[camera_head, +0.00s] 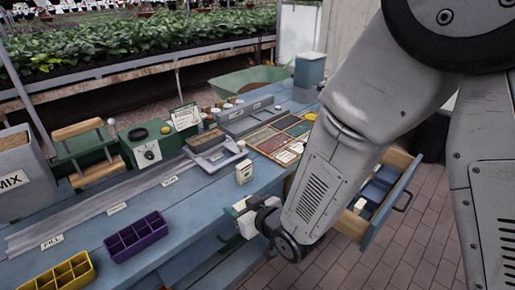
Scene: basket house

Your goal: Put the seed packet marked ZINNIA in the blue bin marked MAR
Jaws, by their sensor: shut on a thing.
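My gripper (246,217) is low in front of the bench's front edge and is shut on a small pale seed packet (240,206). The packet is partly hidden by the jaws, and I cannot read its marking. Another cream packet (243,173) stands upright on the bench just beyond my gripper; its print is too small to read. Blue bins (374,191) sit in an open wooden drawer (376,234) at the right, partly hidden by my arm. A pale packet (360,205) shows in the drawer. No MAR marking is legible.
A purple tray (136,236) and a yellow tray (68,274) stand on the blue bench (190,215) at the left. A green machine (148,142) and a compartmented wooden tray (262,135) stand farther back. The brick floor right of the drawer is clear.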

